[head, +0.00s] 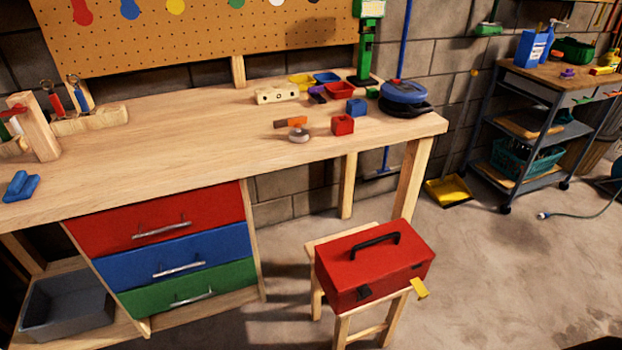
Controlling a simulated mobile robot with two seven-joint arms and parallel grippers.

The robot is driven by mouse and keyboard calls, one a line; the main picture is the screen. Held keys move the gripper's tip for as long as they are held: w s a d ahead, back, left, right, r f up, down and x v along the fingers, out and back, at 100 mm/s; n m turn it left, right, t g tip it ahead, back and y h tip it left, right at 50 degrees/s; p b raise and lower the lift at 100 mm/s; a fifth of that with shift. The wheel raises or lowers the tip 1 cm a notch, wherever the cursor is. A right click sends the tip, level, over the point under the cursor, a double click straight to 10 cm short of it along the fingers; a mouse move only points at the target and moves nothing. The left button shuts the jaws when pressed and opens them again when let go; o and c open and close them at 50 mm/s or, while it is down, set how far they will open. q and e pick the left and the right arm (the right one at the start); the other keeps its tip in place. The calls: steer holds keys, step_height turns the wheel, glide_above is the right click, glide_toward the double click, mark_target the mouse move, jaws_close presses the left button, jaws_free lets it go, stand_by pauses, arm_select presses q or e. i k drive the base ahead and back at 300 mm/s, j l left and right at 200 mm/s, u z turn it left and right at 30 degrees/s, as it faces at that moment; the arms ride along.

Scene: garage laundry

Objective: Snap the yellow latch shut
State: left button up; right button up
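A red toolbox (340,278) with a black handle (374,244) sits on a small wooden stool (343,327) in front of the workbench. Its lid looks closed. The yellow latch (419,288) is at the right end of the toolbox's front face and sticks outward at an angle, not flat against the box. A dark latch (363,293) on the left of the same face lies close to the box. Neither of my grippers shows in the head view.
The wooden workbench (190,135) with red, blue and green drawers (190,265) stands behind and left of the stool. Small blocks and trays lie on its top. A wheeled cart (540,75) stands at the back right. The concrete floor right of the stool is clear.

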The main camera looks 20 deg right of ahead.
mark_target(416, 282)
steer(key=k+l+z, duration=0.1)
steer(key=z, duration=0.7)
